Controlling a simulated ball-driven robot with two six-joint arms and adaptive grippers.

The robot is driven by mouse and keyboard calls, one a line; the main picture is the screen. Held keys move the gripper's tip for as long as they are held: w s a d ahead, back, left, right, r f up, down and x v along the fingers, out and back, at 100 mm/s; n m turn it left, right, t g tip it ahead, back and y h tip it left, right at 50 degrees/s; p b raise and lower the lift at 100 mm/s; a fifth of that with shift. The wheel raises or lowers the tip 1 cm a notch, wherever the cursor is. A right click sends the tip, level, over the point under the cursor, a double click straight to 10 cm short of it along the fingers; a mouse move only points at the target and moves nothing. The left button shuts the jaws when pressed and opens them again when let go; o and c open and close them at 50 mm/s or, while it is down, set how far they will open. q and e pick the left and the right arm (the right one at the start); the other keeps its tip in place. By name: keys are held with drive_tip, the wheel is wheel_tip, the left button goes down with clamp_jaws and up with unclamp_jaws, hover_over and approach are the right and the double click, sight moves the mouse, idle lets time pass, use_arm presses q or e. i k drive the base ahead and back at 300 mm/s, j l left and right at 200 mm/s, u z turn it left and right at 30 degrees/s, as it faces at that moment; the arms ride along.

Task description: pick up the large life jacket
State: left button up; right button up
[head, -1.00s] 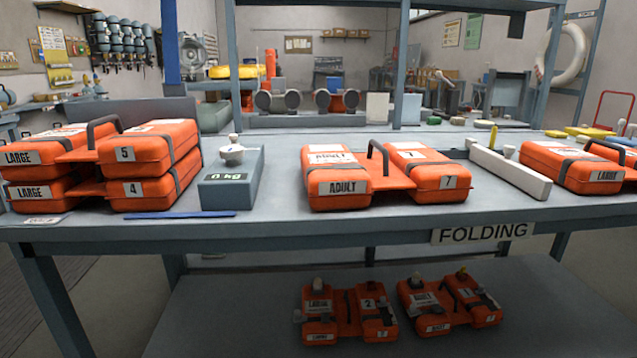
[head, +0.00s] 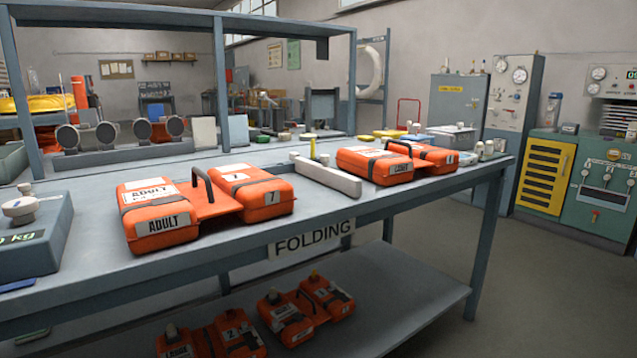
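An orange life jacket (head: 367,167) with a dark handle lies on the right part of the bench, behind a white bar. Its front label is too small to read surely now; a second ago it read LARGE. A nearer orange jacket (head: 163,215) marked ADULT and 7 lies flat on the bench with its handle up. The stack of LARGE jackets is out of view now. Neither of my grippers is in view.
The white bar (head: 326,177) separates the two jackets on the bench (head: 225,243), which has a FOLDING sign (head: 314,239). A grey scale (head: 32,245) is at left. More jackets (head: 305,312) lie on the lower shelf. Floor right of the bench is clear before green cabinets (head: 580,185).

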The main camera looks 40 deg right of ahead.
sight(396, 165)
drive_tip(key=z, duration=1.55)
drive_tip(key=i+l+u, duration=0.1)
drive_tip(key=u, duration=1.15)
drive_tip(key=l+u, duration=0.85)
drive_tip(key=l, duration=0.3)
drive_tip(key=k+l+u, duration=0.1)
drive_tip(key=l+u, duration=0.35)
drive_tip(key=k+l+u, duration=0.2)
drive_tip(key=l+u, duration=0.2)
drive_tip(key=l, duration=0.2)
